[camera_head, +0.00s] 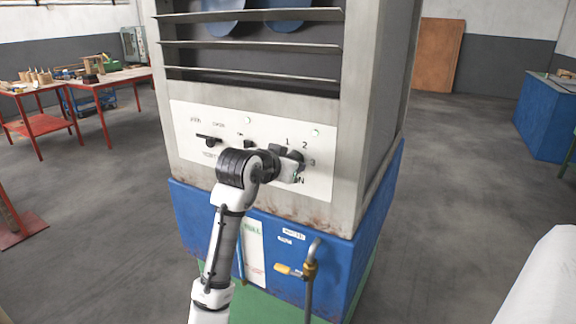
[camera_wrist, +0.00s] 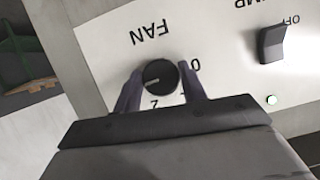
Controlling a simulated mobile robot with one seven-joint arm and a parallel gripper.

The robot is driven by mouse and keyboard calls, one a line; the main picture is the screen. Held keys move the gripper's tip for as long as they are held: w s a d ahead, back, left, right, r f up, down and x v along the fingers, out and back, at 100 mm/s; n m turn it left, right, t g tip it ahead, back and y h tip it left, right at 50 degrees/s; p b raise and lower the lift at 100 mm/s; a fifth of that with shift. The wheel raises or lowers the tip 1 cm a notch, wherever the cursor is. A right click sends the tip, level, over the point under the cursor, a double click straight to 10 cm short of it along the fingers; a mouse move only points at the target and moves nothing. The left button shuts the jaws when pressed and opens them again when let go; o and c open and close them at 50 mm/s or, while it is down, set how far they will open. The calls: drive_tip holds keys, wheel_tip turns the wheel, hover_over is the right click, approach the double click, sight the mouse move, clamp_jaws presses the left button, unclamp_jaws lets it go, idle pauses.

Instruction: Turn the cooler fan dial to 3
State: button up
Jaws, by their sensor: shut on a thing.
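The dial's white mark points left and slightly down. The 0 shows beside the right finger and the 2 below the dial; the number on the left is hidden by the finger. In the head view my gripper (camera_head: 291,170) covers the dial, with 1 and 2 visible above it.
A black pump switch (camera_wrist: 272,43) is beside the dial. A lit green lamp (camera_head: 315,132) is above the 2. Below the panel, a pipe with a yellow-handled valve (camera_head: 309,270) stands before the blue base (camera_head: 350,265). Red tables (camera_head: 65,88) are far left.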

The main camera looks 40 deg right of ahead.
drive_tip(key=shift+m, duration=0.3)
idle(0.4)
drive_tip(key=o, duration=1)
drive_tip(key=b+v, duration=0.2)
drive_tip(key=v, duration=1.1)
drive_tip(key=shift+s+a+r, duration=0.2)
drive_tip(key=shift+s, duration=0.1)
